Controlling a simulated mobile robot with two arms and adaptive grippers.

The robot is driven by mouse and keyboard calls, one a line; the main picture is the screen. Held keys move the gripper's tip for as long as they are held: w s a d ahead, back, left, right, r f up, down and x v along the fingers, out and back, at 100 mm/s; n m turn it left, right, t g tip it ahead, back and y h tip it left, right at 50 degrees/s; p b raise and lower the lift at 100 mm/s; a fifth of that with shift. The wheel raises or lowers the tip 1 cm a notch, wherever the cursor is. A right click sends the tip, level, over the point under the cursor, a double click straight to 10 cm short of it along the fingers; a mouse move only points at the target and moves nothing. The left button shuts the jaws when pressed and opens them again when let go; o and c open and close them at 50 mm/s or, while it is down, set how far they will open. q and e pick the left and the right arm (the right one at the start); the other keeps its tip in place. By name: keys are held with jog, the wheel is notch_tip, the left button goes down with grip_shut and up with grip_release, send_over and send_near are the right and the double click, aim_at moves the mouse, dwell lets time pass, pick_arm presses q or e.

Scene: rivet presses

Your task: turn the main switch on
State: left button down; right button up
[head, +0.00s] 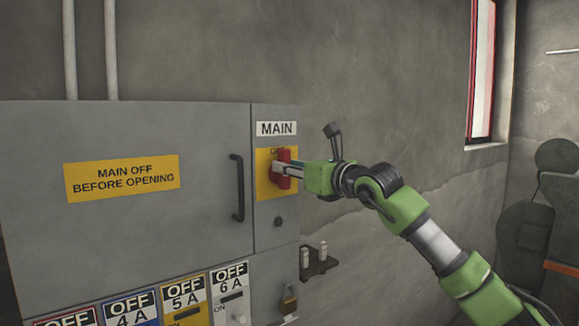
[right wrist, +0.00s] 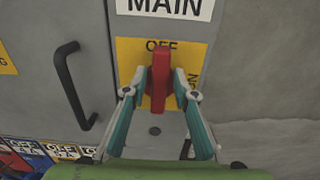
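The main switch has a red handle (head: 283,156) on a yellow plate (head: 262,183) under the MAIN label (head: 276,129). The handle stands upright, with its top at the OFF mark in the right wrist view (right wrist: 160,80). ON is printed sideways on the right of the plate. My right gripper (head: 283,170) reaches the handle from the right. Its fingers lie on both sides of the handle in the wrist view (right wrist: 162,82), close against it, and look shut on it. Part of the handle is hidden by a finger in the head view. My left gripper is not in view.
The grey cabinet door (head: 130,225) has a black pull handle (head: 237,188) left of the switch. Below are several OFF-labelled units and a padlock (head: 288,298). A small shelf (head: 320,263) juts from the wall at right.

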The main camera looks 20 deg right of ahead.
grip_shut()
jog(key=m+b, duration=0.4)
jog(key=m, duration=0.2)
jog(key=d+f+m+b, duration=0.1)
jog(key=m+b, duration=0.4)
jog(key=m, duration=0.1)
jog(key=d+f+m+b, duration=0.1)
jog(key=m+b, duration=0.3)
jog(key=m, duration=0.1)
jog(key=shift+w+m+b, duration=0.35)
jog(key=shift+m, duration=0.05)
dwell(0.3)
